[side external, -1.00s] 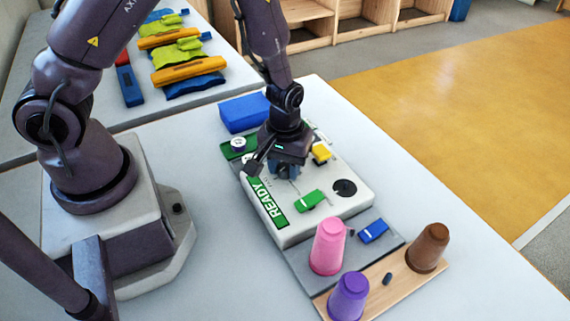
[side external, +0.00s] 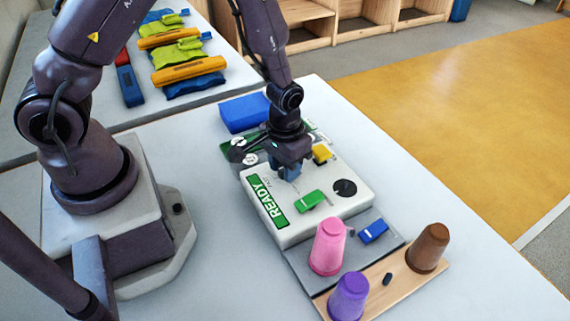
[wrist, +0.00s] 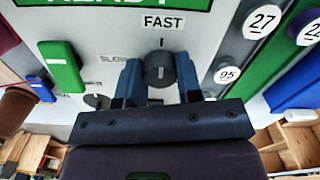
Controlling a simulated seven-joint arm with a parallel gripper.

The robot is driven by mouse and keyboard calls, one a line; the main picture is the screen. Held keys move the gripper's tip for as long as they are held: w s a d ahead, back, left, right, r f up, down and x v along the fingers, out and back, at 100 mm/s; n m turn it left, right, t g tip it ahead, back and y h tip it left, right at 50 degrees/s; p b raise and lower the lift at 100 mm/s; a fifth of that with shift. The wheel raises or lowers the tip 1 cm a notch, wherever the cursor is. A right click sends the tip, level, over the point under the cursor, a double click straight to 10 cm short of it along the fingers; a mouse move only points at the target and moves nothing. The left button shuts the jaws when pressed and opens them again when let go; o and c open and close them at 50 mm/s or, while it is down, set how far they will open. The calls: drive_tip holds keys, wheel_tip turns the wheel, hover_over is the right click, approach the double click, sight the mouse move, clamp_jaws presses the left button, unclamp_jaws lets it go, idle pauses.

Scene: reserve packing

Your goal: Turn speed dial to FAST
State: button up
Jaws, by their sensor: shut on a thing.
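The speed dial (wrist: 160,70) is a dark grey round knob on the light control box (side external: 355,207). My gripper (wrist: 158,88) is shut on it, with a blue finger on each side. In the wrist view a pale mark on the knob appears to line up with the tick under the FAST label (wrist: 163,21). In the side view my gripper (side external: 287,174) is low over the box and hides the dial.
Pink (side external: 328,248), purple (side external: 348,298) and brown (side external: 428,248) cups stand in front. A blue box (side external: 243,113) lies behind.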

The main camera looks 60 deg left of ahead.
sight(278, 177)
drive_tip(key=o, duration=0.9)
drive_tip(key=shift+o, duration=0.2)
wheel_tip(278, 177, up, 13)
drive_tip(key=s+a+r+m+t, duration=0.1)
drive_tip(key=s+r+t, duration=0.1)
drive_tip(key=s+r, duration=0.4)
drive_tip(key=s+a+r+m+t, duration=0.1)
drive_tip(key=s+r+t, duration=0.2)
drive_tip(key=s+r, duration=0.3)
wheel_tip(278, 177, up, 5)
drive_tip(key=shift+s+r+m+t, duration=0.2)
drive_tip(key=shift+m+t, duration=0.1)
drive_tip(key=shift+m, duration=0.1)
